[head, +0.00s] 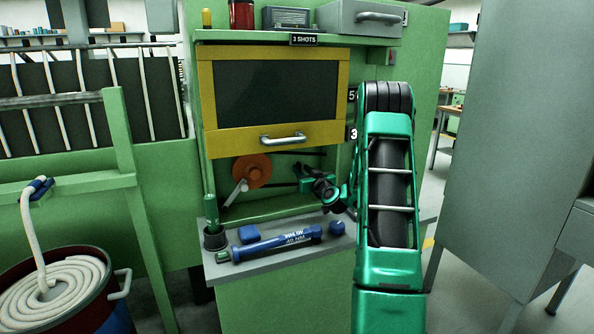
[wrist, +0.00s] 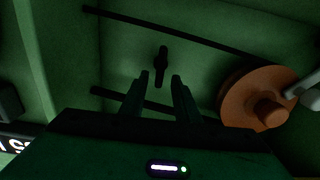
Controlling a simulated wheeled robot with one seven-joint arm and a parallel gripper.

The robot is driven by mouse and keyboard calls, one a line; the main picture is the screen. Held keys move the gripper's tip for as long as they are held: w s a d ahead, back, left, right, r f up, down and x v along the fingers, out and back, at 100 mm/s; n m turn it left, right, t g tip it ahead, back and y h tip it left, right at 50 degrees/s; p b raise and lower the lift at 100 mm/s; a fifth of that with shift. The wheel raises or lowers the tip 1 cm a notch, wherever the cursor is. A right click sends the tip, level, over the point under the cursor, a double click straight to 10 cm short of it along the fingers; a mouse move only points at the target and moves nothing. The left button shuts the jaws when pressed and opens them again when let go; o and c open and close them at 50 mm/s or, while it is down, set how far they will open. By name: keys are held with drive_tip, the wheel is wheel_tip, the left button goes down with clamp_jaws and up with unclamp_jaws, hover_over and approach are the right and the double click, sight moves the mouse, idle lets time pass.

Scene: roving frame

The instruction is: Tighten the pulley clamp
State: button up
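The orange pulley (head: 252,170) sits inside the green machine, below the raised yellow-framed window. A pale lever (head: 235,193) slants down from the pulley. In the wrist view the pulley (wrist: 258,98) is at the right, with the lever's pale end (wrist: 304,92) beside it. A small dark handle-like piece (wrist: 161,66) on the back wall appears between and beyond my fingertips; I cannot tell whether it is the clamp. My gripper (head: 303,179) reaches into the opening, right of the pulley. In the wrist view my gripper (wrist: 161,76) has its fingers apart, with nothing visibly held.
Dark belt lines (wrist: 185,32) run across the back wall to the pulley. The yellow-framed window (head: 275,92) hangs above the opening. A blue tube (head: 277,243), a blue cap (head: 337,227) and a dark cup (head: 215,237) are on the front shelf (head: 290,252).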

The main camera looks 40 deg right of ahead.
sight(300, 168)
drive_tip(key=shift+x, duration=2)
clamp_jaws()
